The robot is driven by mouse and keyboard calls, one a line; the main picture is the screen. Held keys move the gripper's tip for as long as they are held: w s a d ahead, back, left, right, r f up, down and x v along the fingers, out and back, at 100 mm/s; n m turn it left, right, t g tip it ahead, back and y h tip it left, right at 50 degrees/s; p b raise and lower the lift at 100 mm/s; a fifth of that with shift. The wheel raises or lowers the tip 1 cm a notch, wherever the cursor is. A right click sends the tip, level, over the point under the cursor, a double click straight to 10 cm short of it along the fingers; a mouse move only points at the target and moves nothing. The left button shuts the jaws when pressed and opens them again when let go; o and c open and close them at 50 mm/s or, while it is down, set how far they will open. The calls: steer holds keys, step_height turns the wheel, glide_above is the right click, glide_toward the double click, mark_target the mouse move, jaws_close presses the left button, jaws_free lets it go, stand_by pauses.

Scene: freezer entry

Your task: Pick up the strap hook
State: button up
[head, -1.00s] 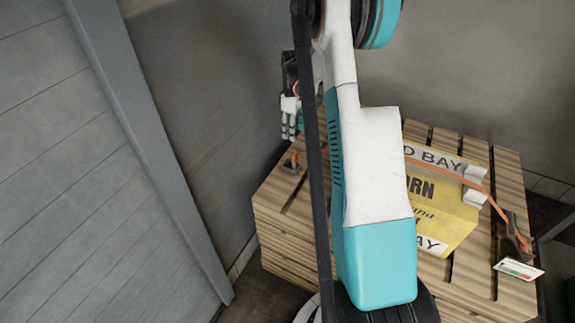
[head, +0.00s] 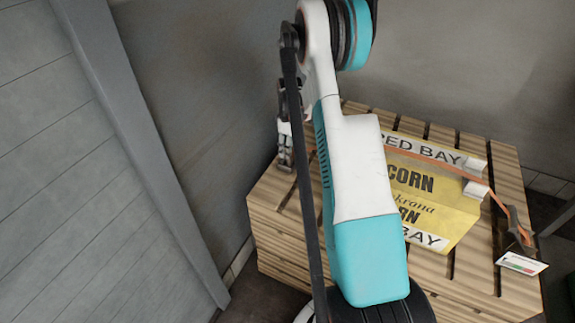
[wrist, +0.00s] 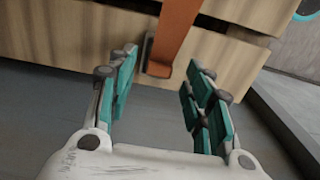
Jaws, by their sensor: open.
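The strap hook (wrist: 158,69) is a small dark piece at the lower end of an orange strap (wrist: 174,32), against the side of the wooden crate in the wrist view. My gripper (wrist: 163,66) is open, with one finger on either side of the hook. The hook lies at about the level of the fingertips; I cannot tell if either finger touches it. In the head view my gripper (head: 285,163) is at the left edge of the crate and hides this hook.
A dark buckle-like piece (head: 519,226) and a white tag (head: 522,263) are at the right. A grey wall panel (head: 80,180) stands left, with a narrow gap to the crate.

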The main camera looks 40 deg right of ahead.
step_height(320, 180, down, 4)
steer(key=shift+w+r+b, duration=0.15)
steer(key=shift+r+b, duration=0.05)
steer(key=shift+b, duration=0.45)
jaws_close()
steer(key=shift+r, duration=0.1)
step_height(320, 180, up, 32)
steer(key=p, duration=1.9)
